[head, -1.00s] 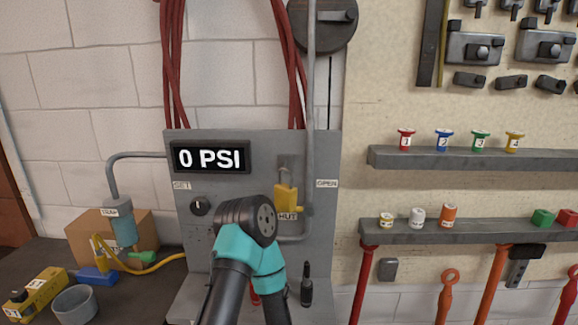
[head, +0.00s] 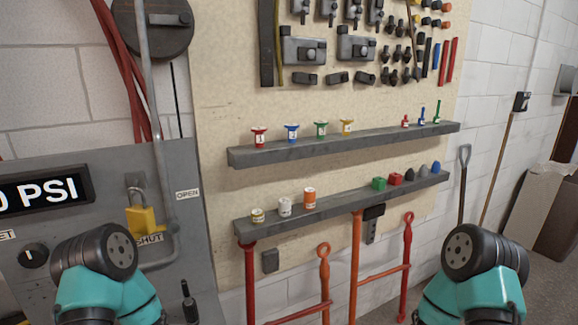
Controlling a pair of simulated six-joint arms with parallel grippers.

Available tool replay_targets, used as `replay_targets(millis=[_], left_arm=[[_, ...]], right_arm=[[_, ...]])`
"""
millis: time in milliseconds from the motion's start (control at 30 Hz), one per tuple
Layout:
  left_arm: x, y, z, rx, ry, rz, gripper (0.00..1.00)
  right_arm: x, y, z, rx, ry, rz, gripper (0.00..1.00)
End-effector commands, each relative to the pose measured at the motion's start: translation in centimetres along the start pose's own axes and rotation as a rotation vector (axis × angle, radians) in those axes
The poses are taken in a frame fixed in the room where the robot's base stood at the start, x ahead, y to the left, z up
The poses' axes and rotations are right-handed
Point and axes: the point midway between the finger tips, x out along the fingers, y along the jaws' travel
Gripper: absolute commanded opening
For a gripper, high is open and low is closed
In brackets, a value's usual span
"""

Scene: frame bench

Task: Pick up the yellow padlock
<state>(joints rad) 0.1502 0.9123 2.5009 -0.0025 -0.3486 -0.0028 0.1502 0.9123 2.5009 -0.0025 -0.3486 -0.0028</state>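The yellow padlock (head: 141,219) hangs on the grey panel (head: 105,215) at the left of the head view. Its metal shackle shows above the body, at a hasp between the SHUT and OPEN labels. I cannot tell if the shackle is locked. My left arm's black and teal joint is below and left of the padlock, and no gripper touches the padlock's visible part. My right arm's joint is at the lower right, far from it. The fingers of both grippers are out of view.
A grey pipe handle (head: 150,90) runs down just right of the padlock. A display (head: 45,190) and a black knob (head: 33,256) are on the panel. Two shelves (head: 340,142) with small coloured items and several long-handled tools are on the board to the right.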

Motion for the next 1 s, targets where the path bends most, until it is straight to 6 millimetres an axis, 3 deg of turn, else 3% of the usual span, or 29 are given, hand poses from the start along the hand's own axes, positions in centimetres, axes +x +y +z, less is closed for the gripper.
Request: replay_targets(millis=[133, 1000], left_arm=[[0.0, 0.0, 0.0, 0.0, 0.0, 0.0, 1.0], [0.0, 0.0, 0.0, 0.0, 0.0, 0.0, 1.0]], right_arm=[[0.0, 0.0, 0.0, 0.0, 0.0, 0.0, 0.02], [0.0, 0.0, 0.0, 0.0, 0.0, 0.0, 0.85]])
